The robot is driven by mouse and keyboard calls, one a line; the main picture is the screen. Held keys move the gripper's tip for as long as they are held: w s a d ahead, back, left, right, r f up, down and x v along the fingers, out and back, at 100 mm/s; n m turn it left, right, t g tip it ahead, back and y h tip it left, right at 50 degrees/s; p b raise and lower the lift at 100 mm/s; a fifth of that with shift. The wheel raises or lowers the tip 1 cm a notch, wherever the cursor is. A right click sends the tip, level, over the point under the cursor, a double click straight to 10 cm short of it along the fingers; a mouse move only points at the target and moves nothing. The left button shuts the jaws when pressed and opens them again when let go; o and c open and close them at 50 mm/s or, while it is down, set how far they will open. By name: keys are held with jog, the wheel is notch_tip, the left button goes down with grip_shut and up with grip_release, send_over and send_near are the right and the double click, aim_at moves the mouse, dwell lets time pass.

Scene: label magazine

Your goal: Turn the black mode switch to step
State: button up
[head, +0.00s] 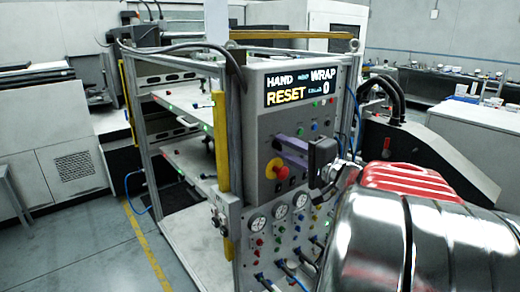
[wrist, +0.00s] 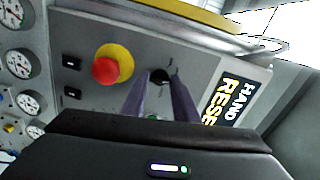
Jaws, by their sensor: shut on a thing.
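The black mode switch (wrist: 159,76) is a small dark knob on the grey control panel (wrist: 205,62). It shows between the tips of my gripper's two purple fingers (wrist: 160,80) in the wrist view. My gripper is shut on it. Short dark marks lie around the switch in the wrist view; which one the switch points at I cannot tell. The panel's display (head: 299,87) reads HAND, WRAP, RESET and 0, with smaller words too small to read.
A red emergency stop on a yellow base (head: 277,169) sits just below my fingers, close beside them in the wrist view (wrist: 110,65). Several gauges (head: 280,211) and hoses are lower down. A yellow post (head: 222,150) stands left of the panel. Small coloured buttons sit under the display.

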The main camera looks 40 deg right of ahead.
jog(key=m, duration=0.6)
jog(key=shift+d+f, duration=0.1)
jog(key=shift+f, duration=0.1)
dwell(0.4)
jog(key=o, duration=1.1)
jog(key=shift+c, duration=0.2)
jog(key=shift+r, duration=0.1)
jog(key=shift+s, duration=0.15)
jog(key=s, duration=1.3)
jog(key=shift+s+d, duration=0.15)
jog(key=shift+s, duration=0.1)
